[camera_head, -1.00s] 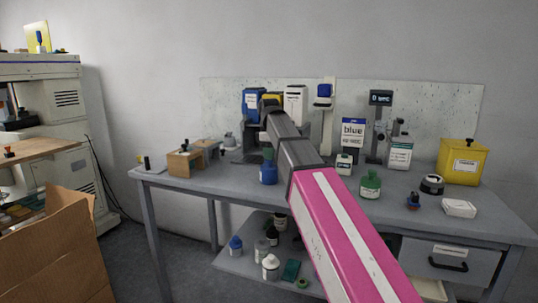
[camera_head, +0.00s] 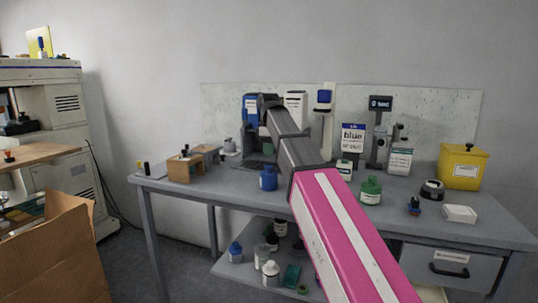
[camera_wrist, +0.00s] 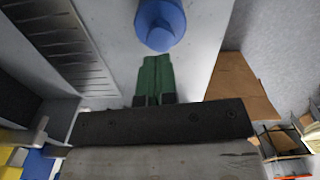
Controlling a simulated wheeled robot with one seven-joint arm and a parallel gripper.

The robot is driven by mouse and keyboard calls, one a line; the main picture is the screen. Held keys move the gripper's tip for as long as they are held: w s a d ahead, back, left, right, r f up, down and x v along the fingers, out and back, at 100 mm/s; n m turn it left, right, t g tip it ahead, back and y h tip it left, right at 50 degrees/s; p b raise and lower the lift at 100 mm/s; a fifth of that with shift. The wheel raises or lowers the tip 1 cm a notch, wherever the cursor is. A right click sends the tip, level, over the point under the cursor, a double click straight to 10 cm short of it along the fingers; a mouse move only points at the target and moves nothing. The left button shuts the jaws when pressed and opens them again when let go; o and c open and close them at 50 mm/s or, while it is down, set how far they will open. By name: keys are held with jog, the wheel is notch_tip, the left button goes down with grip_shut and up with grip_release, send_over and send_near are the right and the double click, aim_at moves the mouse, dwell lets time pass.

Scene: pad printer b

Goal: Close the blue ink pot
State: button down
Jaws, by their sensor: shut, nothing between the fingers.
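The blue pot (camera_head: 268,180) stands upright on the grey bench, left of my arm. In the wrist view the pot (camera_wrist: 160,20) shows at the top edge, with a rounded body and a paler blue round end. I cannot tell whether that end is a fitted lid. My gripper (camera_wrist: 155,62) has green fingers, shut and empty, pointing toward the pot with a small gap in the picture. In the head view the fingers do not show clearly. A sign reading "blue" (camera_head: 352,138) stands farther back, right of my arm.
Several bottles sit on the lower shelf (camera_head: 228,264). Bare bench lies around the blue pot.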

jog(key=shift+r, duration=1.55)
